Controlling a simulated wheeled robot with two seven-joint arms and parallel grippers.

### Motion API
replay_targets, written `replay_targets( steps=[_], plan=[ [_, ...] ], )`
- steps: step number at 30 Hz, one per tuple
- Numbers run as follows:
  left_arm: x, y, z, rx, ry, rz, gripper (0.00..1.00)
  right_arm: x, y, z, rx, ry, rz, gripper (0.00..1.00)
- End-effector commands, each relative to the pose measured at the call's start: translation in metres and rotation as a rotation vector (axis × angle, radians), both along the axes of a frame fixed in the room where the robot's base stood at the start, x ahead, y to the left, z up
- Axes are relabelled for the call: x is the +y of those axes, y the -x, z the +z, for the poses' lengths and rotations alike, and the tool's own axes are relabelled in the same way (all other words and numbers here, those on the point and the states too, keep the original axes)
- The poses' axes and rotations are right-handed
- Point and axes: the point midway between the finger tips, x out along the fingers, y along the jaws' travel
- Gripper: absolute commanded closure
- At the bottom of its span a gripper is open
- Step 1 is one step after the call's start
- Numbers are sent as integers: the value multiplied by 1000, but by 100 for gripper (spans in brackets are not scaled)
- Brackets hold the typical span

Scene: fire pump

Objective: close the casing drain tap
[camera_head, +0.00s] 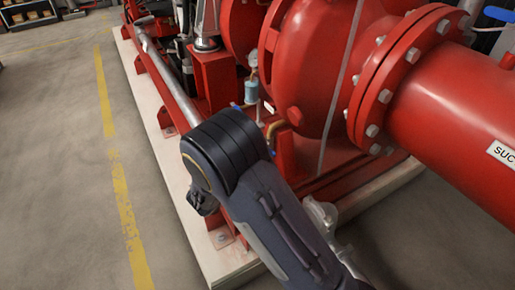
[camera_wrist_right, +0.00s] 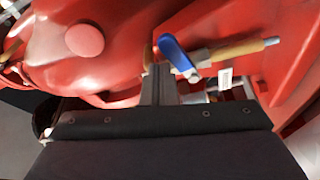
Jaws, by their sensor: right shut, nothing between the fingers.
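The casing drain tap shows in the right wrist view as a brass body (camera_wrist_right: 238,49) with a blue lever (camera_wrist_right: 175,56). The lever slants across the line of the body, from upper left to lower right. My right gripper (camera_wrist_right: 160,70) is shut and empty, its fingertips just left of the blue lever. I cannot tell whether they touch it. In the head view a small brass fitting (camera_head: 273,128) shows low by the pump casing, partly hidden behind my right arm. The right fingertips are hidden there. My left gripper is in neither view.
The red pump casing (camera_head: 318,75) and the flanged suction pipe (camera_head: 450,100) fill the right side. A small blue-and-clear cup (camera_head: 251,92) hangs beside the casing. The pale plinth edge (camera_head: 160,150) runs along the left. The floor beyond the yellow line (camera_head: 118,180) is clear.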

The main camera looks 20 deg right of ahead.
Motion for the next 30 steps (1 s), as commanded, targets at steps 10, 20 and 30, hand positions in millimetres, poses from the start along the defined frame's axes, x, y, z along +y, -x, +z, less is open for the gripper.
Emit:
replay_targets(
  steps=[10, 20, 30],
  plan=[
    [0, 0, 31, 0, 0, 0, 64, 19, -12, 40, 2, 2, -4, 100],
    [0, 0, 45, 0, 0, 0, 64, 84, 0, 14, 2, 2, -5, 100],
    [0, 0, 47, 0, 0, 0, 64, 103, 4, 6, 0, 0, -7, 100]
  ],
)
